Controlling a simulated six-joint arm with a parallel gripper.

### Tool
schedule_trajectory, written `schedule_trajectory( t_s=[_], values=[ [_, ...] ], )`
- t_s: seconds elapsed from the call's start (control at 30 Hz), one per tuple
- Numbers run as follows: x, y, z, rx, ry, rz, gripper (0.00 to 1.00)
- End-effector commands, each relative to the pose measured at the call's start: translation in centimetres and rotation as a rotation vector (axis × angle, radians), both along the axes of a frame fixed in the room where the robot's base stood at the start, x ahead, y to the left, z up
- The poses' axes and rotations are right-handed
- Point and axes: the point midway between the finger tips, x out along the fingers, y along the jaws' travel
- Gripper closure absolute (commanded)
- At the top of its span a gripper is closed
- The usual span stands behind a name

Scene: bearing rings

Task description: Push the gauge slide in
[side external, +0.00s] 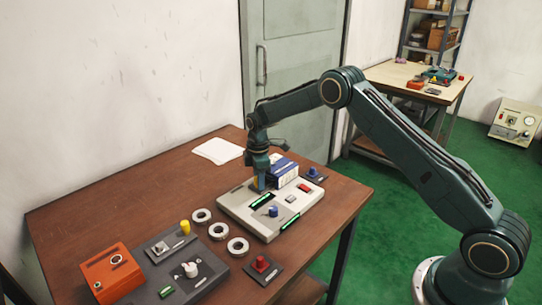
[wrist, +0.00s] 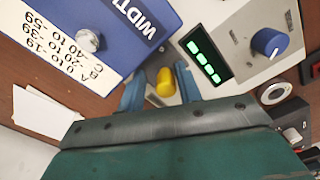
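The pale gauge unit (side external: 233,207) stands on the brown table with a blue box (side external: 285,171) at its back; its label starting "WIDT" shows in the wrist view (wrist: 150,22). A yellow knob (wrist: 165,82), which looks like the slide's handle, stands upright beside the box. My gripper (wrist: 159,88) is over it, its two blue fingers apart on either side. The knob looks nearer the right finger, with a gap at the left one. In the side view my gripper (side external: 258,186) points down at the unit and mostly hides the knob.
A green-lit display (wrist: 204,56) and a blue knob (wrist: 269,43) sit close by on the unit. Several pale rings (side external: 218,231), a dark panel (side external: 172,265), an orange box (side external: 103,272) and a red button (side external: 261,264) lie nearer the front. Bare table lies left of the unit.

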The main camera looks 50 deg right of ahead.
Motion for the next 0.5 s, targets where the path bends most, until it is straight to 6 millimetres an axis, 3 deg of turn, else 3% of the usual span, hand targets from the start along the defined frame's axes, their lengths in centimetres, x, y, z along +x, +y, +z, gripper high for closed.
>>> schedule_trajectory(
  t_s=[0.5],
  values=[
    [0.0,0.3,1.4,0.002,0.002,0.006,0.65]
  ],
)
